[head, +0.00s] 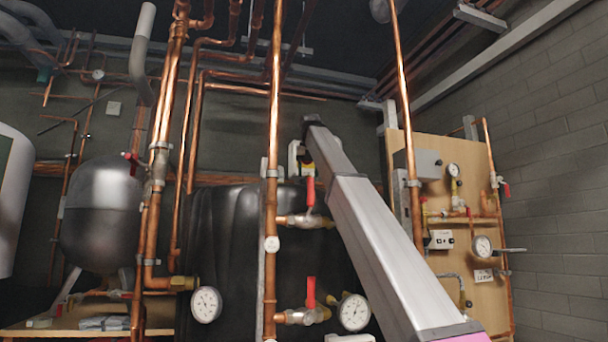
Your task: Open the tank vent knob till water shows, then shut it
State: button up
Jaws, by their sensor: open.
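A large black wrapped tank (228,232) stands in the middle, behind copper pipes. A small white fitting with black and yellow parts (298,162) shows at its top, partly behind my silver arm (375,245); I cannot tell whether it is the vent knob. Two valves with upright red handles, an upper one (310,193) and a lower one (311,292), sit in front of the tank. No water shows. My arm rises from the lower right across the tank's right side.
A vertical copper pipe (273,120) runs before the tank. Round gauges, left (206,305) and right (354,312), sit low. A grey pressure vessel (101,215) stands at left. A wooden board (408,155) with gauges and valves stands right, beside a block wall (560,200).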

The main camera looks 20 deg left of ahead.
jog(key=c, duration=0.9)
jog(key=shift+a+m+h, duration=0.1)
jog(key=shift+m+h, duration=0.8)
jog(key=shift+m, duration=1.3)
jog(key=shift+c, duration=0.2)
jog(key=o, duration=0.9)
jog(key=shift+o, duration=0.2)
jog(key=shift+w+a+r, duration=0.1)
